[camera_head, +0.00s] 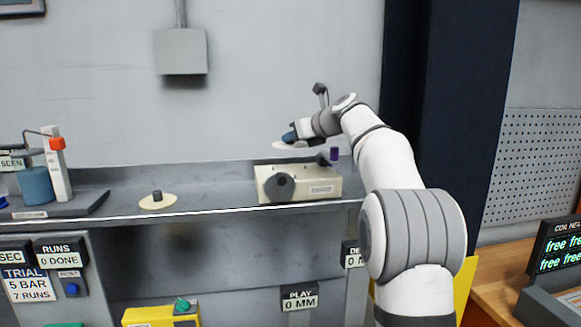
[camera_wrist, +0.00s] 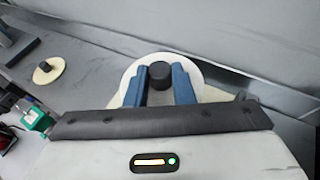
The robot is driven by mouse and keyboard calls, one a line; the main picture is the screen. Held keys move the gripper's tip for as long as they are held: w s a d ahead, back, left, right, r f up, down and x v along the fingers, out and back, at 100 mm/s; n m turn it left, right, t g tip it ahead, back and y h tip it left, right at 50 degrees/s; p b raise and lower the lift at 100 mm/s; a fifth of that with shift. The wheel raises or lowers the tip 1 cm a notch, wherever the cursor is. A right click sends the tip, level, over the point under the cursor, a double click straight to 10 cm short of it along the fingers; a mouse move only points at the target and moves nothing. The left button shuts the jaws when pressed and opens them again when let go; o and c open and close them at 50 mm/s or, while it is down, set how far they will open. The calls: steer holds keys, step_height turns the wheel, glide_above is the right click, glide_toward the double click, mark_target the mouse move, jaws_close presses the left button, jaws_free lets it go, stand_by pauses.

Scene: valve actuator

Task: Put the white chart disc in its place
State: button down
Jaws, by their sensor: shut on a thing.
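The white chart disc (camera_head: 290,146) is held in my gripper (camera_head: 291,136) above the cream box (camera_head: 325,184) on the grey shelf. In the wrist view the white disc (camera_wrist: 196,75) lies under the blue fingers of my gripper (camera_wrist: 160,78), which are shut on its black knob (camera_wrist: 160,71). Part of the disc is hidden by the fingers and the gripper body. A cream part shows below the disc in the wrist view. I cannot tell how large the gap is between disc and box.
A cream disc with a dark knob (camera_head: 158,201) lies on the shelf (camera_head: 222,203), left of the box. The box has a dark round knob (camera_head: 279,186) in front and a purple piece (camera_head: 334,154) at its top right. A blue drum (camera_head: 35,185) stands far left.

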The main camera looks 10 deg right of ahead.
mark_target(300, 146)
step_height(300, 146, down, 4)
steer(key=shift+r, duration=0.2)
steer(key=shift+s+f+b, duration=0.1)
steer(key=shift+f+b, duration=0.3)
steer(key=shift+f, duration=1.6)
steer(key=c, duration=1.3)
jaws_free()
steer(key=shift+o, duration=0.3)
steer(key=shift+r, duration=0.1)
steer(key=b+v, duration=0.2)
steer(key=v, duration=1)
